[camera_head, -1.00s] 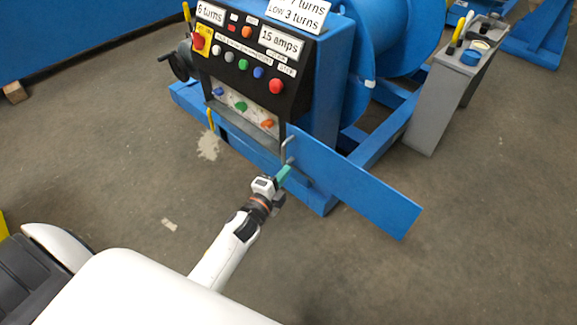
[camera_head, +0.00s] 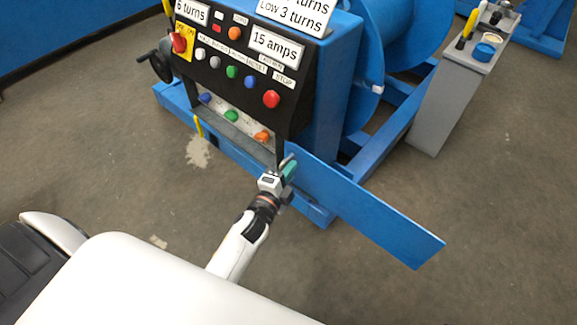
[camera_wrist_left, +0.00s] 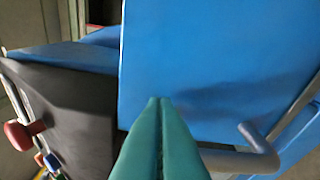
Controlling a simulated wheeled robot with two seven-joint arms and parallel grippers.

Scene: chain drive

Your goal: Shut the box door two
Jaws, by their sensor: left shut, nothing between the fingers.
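The blue box door (camera_head: 365,205) stands open, swung out to the right from the lower edge of the control box (camera_head: 235,85). In the left wrist view the door (camera_wrist_left: 215,60) fills the upper middle. A grey bent handle (camera_wrist_left: 245,155) shows at the lower right there, beside the fingers. My left gripper (camera_head: 290,170) has teal fingers and is at the hinge-side end of the door, near the handle. In the left wrist view the fingers (camera_wrist_left: 160,105) are together and empty, in front of the door; contact cannot be told. My right gripper is not in view.
The control box carries coloured buttons, and a recessed panel with several knobs (camera_head: 232,116) sits below them. A blue reel (camera_head: 400,30) and frame stand behind. A grey stand (camera_head: 450,95) with small items is at the right. The floor in front is clear.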

